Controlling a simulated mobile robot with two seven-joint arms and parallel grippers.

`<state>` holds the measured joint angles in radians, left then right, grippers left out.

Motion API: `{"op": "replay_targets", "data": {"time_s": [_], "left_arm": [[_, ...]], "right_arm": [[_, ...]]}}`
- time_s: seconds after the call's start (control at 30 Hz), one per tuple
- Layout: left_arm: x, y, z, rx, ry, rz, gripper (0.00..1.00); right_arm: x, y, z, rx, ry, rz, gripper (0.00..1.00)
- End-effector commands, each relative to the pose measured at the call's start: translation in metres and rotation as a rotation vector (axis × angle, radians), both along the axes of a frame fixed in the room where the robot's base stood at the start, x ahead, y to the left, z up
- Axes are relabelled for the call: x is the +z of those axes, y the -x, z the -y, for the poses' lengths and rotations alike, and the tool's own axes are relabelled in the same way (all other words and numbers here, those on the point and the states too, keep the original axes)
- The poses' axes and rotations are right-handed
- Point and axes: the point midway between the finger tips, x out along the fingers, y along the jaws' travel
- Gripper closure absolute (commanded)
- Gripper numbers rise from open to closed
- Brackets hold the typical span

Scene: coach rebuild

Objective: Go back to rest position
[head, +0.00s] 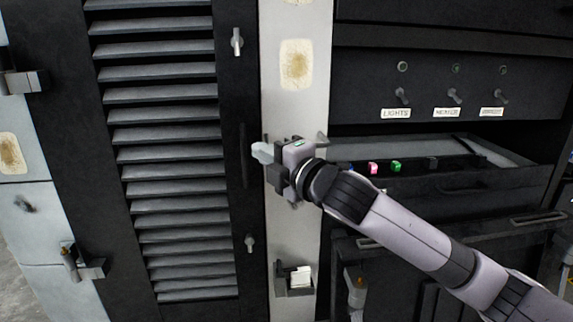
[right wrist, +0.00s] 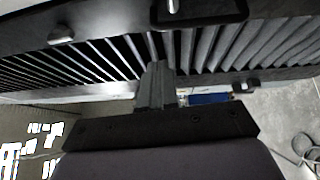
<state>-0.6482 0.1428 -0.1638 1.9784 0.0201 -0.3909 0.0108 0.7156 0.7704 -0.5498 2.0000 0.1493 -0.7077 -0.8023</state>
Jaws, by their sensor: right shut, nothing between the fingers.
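My right gripper (head: 262,152) is shut and empty. In the head view it is in front of the pale post, with its fingertips pointing left toward the edge of the black louvred door (head: 170,130). Its closed fingers also show in the right wrist view (right wrist: 156,80), below the louvres. I cannot tell from the pictures whether the fingertips touch the door. My right arm reaches in from the lower right. My left gripper is in neither view.
A dark panel with labelled toggle switches (head: 453,96) is at the upper right. Below it is an open tray (head: 480,184) with a pink and a green item at its left. Latches and a small card holder (head: 295,280) stick out nearby. Bare floor shows at lower left.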

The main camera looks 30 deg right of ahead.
Motion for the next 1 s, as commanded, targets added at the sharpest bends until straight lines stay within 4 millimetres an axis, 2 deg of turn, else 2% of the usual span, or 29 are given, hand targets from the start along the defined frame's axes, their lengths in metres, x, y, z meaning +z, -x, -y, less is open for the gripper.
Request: {"op": "replay_targets", "data": {"time_s": [0.1,0.3,0.5,0.7,0.77,0.87,1.0], "left_arm": [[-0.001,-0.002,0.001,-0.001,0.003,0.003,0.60],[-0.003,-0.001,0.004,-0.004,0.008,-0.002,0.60],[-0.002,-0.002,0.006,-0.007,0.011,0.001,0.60],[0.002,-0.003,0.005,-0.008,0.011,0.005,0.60],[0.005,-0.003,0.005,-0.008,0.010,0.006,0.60],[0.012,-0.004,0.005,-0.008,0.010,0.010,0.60],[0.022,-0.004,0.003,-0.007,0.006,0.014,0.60]], "right_arm": [[-0.003,0.020,0.007,0.001,0.003,0.000,1.00],[-0.003,0.042,0.014,0.001,0.001,0.000,1.00],[-0.003,0.051,0.017,0.002,-0.001,-0.001,1.00],[-0.007,0.051,0.015,0.007,-0.019,-0.014,1.00],[-0.017,0.050,0.012,0.014,-0.052,-0.039,1.00],[-0.044,0.050,0.005,0.030,-0.153,-0.109,1.00],[-0.100,0.056,-0.007,0.036,-0.356,-0.249,1.00]]}}
